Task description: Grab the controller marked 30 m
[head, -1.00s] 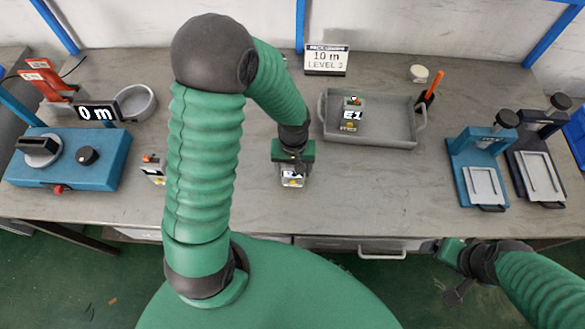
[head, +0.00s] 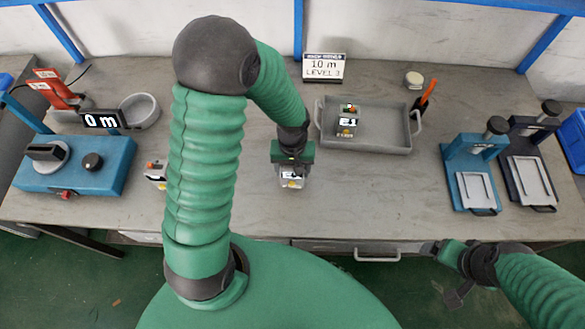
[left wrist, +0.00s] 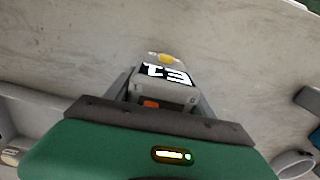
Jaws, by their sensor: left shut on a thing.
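My left gripper (head: 291,160) is shut on a small grey controller (head: 291,178) near the middle of the table. In the left wrist view the controller (left wrist: 163,82) sits between the fingers, with a yellow button, an orange part and a black-and-white label. The label looks like E1 or E3, upside down; I read no 30 m on it. A similar controller (head: 347,122), labelled E1, lies in the grey tray (head: 385,141). Another controller (head: 155,173) is partly hidden behind my left arm. My right gripper (head: 440,249) is low at the right; its fingers are unclear.
A sign (head: 324,68) at the back reads 10 m LEVEL 3. A blue device (head: 75,170) and a display (head: 103,119) reading 0 m stand at the left with a round grey bowl (head: 141,109). Two presses (head: 474,170) stand at the right. The table between tray and front edge is clear.

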